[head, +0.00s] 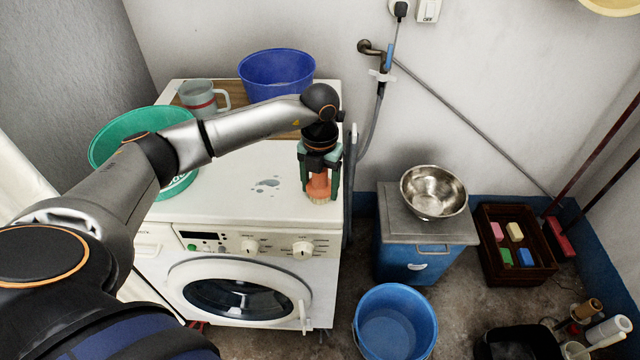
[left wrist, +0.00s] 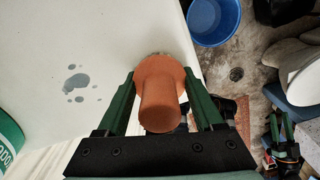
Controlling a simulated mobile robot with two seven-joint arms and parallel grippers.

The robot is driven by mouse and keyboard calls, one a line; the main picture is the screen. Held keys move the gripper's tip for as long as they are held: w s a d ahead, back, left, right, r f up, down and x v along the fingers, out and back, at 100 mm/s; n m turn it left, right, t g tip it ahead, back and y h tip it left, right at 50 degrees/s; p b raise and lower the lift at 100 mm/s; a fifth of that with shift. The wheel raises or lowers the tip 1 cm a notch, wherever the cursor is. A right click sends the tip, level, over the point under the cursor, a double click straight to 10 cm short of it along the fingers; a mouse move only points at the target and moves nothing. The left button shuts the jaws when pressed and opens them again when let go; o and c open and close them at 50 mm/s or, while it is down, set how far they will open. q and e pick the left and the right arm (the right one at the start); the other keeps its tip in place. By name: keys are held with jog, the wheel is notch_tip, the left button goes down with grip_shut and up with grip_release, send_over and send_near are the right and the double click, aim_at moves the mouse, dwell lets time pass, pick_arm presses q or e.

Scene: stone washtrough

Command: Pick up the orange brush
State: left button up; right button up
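The orange brush (head: 319,186) stands upright near the front right corner of the washing machine's white top (head: 225,200), its pale bristles down. My left gripper (head: 320,180) points down over it, with one green finger on each side of the handle. In the left wrist view the brush (left wrist: 160,95) lies between the fingers of the left gripper (left wrist: 160,100), with narrow gaps beside the handle, so the gripper looks open around it. My right gripper (left wrist: 280,127) shows small at the lower right of the left wrist view, its green fingers apart and nothing between them.
A green basin (head: 125,135), a grey mug (head: 200,97) and a blue basin (head: 277,70) stand on the machine. A hose (head: 368,130) hangs just right of the gripper. A metal bowl (head: 433,190) sits on a cabinet; a blue bucket (head: 395,322) is on the floor.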

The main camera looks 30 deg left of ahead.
pick_arm(q)
jog(key=c, duration=1)
jog(key=shift+r, duration=0.1)
